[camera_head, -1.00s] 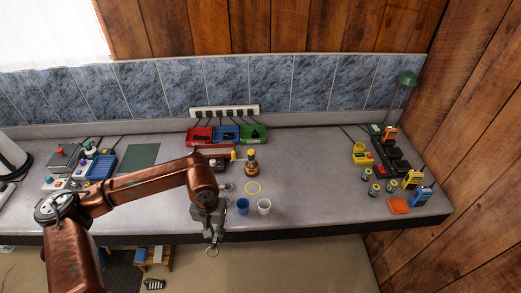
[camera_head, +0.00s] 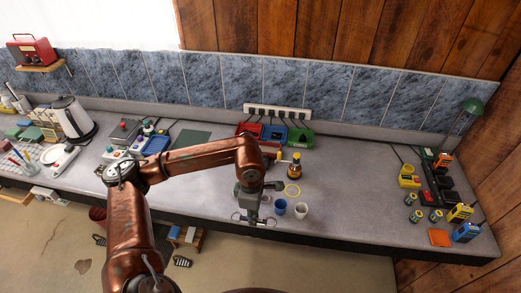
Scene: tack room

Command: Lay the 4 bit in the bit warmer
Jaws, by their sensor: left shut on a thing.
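My left gripper (camera_head: 250,210) is in front of the counter's front edge, its arm coming in from the left. It is shut on a thin metal bit (camera_head: 237,216) with a ring showing at each side. The fingers hide the bit's middle. I cannot tell for sure which item is the bit warmer. A grey box with a red knob (camera_head: 125,131) stands on the counter left of my arm. No other bits can be made out. My right gripper is not in view.
A blue cup (camera_head: 280,206) and a white cup (camera_head: 301,210) stand close right of the gripper. A brown bottle (camera_head: 295,167) and red, blue and green bins (camera_head: 273,134) are behind. Chargers (camera_head: 440,180) fill the right end. The counter's middle right (camera_head: 350,180) is clear.

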